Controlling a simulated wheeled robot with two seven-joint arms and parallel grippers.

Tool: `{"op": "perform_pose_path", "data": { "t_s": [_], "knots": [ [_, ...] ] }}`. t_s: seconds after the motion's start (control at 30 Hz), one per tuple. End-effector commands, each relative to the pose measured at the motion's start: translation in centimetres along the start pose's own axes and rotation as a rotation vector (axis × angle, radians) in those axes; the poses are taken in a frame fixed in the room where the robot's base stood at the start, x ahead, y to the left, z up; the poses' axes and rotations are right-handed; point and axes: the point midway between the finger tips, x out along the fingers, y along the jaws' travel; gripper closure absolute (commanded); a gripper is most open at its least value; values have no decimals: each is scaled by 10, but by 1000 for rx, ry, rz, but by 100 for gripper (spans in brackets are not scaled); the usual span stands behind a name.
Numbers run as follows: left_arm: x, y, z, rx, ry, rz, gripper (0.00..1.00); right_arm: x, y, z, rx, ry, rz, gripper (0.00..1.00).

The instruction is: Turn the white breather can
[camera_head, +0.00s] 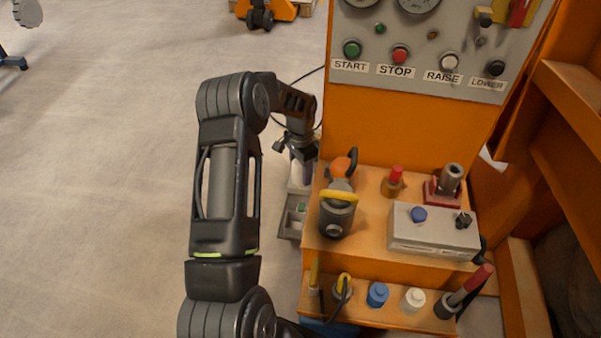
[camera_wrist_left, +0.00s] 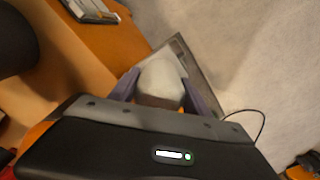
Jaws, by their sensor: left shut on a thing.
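The white breather can (camera_wrist_left: 162,76) shows in the left wrist view as a rounded pale top with a brownish band on the gripper side. My left gripper (camera_wrist_left: 163,96) is shut on it, with one purple finger on each side. In the head view my left gripper (camera_head: 302,157) points down at the left side of the orange bench, and a little of the pale can (camera_head: 298,188) shows below it. The can's lower part is hidden. My right gripper is not in view.
The orange bench (camera_head: 372,232) stands just right of my left gripper. It carries a dark cylinder with a yellow ring (camera_head: 338,215), a grey box (camera_head: 432,236) and a red-based fitting (camera_head: 441,191). A grey tray (camera_head: 292,218) sits beside it.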

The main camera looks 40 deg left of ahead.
Motion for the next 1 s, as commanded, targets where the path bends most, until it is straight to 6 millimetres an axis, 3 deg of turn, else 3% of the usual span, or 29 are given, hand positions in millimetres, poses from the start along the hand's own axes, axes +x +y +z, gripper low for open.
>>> {"op": "perform_pose_path", "data": {
  "t_s": [0.3,0.77,0.8,1.0],
  "knots": [
    [0,0,0,-133,-1,-1,85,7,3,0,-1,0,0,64],
    [0,0,0,-151,-1,-1,85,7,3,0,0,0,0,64],
    [0,0,0,-151,-1,-1,43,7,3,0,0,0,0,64],
    [0,0,0,-150,-1,0,26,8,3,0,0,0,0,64]
  ]
}}
